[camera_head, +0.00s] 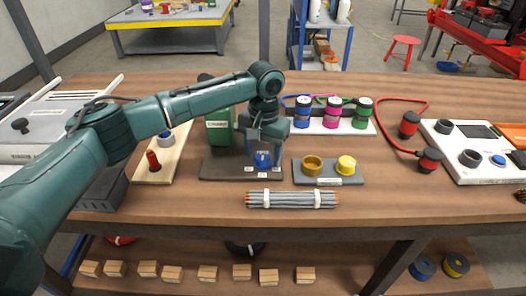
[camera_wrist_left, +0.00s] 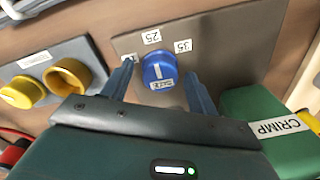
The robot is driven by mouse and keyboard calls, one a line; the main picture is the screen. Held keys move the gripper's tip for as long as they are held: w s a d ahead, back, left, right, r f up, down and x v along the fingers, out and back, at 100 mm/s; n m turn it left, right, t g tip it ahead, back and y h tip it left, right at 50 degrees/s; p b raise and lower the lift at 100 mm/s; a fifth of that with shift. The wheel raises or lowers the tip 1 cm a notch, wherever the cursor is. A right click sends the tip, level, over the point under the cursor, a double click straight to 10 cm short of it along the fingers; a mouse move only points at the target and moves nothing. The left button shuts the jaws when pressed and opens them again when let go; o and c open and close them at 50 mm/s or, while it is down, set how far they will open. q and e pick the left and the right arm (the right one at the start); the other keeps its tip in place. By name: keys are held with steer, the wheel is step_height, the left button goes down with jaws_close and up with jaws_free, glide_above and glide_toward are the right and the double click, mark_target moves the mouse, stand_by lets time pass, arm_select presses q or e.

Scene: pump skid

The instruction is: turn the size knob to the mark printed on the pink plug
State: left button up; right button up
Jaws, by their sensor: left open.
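The size knob is a blue round knob (camera_head: 262,159) on a dark plate (camera_head: 215,170); it shows larger in the left wrist view (camera_wrist_left: 158,68). A white line and a small label are on it. Printed marks 25 (camera_wrist_left: 151,37) and 35 (camera_wrist_left: 183,46) stand around it; a third mark is partly hidden by a finger. My left gripper (camera_wrist_left: 158,72) is open, one finger on each side of the knob; contact cannot be told. The pink plug (camera_head: 333,113) stands between a blue and a green plug; its print is too small to read. My right gripper is not in view.
A green CRIMP box (camera_head: 220,128) stands beside the plate. A grey base (camera_head: 328,180) with two yellow round parts lies to the right. A bundle of grey rods (camera_head: 291,199) lies in front. A red knob (camera_head: 153,160) is on a wooden board to the left.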

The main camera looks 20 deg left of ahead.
arm_select(q)
steer(key=shift+c, duration=0.5)
steer(key=c, duration=0.9)
steer(key=shift+r+p, duration=0.15)
steer(key=shift+p, duration=0.25)
